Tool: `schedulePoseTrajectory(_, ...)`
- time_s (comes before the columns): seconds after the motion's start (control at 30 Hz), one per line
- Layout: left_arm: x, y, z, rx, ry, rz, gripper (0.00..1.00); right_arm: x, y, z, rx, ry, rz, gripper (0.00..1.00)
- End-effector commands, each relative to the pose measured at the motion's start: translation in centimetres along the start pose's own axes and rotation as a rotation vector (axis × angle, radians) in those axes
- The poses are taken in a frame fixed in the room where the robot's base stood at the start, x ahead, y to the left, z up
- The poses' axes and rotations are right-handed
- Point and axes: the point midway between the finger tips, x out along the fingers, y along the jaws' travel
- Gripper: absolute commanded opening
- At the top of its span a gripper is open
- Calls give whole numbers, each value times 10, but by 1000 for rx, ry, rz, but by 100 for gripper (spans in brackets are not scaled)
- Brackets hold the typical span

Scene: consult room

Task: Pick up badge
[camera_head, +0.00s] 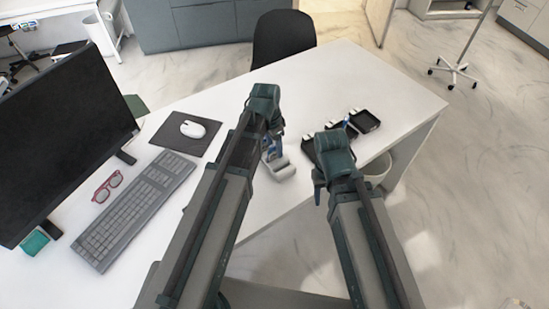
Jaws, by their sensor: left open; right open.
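Several flat black items with small white parts lie at the table's right side. The clearest, a black rectangular one (366,122), may be the badge, but I cannot tell for sure. Others lie to its left, partly hidden behind my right arm. My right gripper (346,122) is by these items, mostly hidden by its own wrist; it is open. My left gripper (271,150) points down over the table's middle, open, close to a small pale grey object (281,169). Whether it touches that object I cannot tell.
On the white table (325,82) are a monitor (62,145), keyboard (135,208), red glasses (107,186) and a white mouse (193,129) on a dark pad (172,138). A black chair (283,35) stands behind. The far table area is clear.

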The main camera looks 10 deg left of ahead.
Motion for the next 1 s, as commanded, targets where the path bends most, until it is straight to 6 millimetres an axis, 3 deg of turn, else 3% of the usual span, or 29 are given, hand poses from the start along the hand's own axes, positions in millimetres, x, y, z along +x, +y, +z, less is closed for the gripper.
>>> schedulePoseTrajectory(0.2, 0, 0, 0, 0, 0, 0, 56, 0, 0, 0, 0, 0, 0, 50)
schedulePoseTrajectory(0.5, 0, 0, 0, 0, 0, 0, 2, 0, 0, 0, 0, 0, 0, 50)
schedulePoseTrajectory(0.53, 0, 0, 0, 0, 0, 0, 0, 0, 0, 0, 0, 0, 0, 50)
schedulePoseTrajectory(1.0, -3, 0, -1, 0, 0, 0, 0, -3, 0, 0, 0, 0, 0, 50)
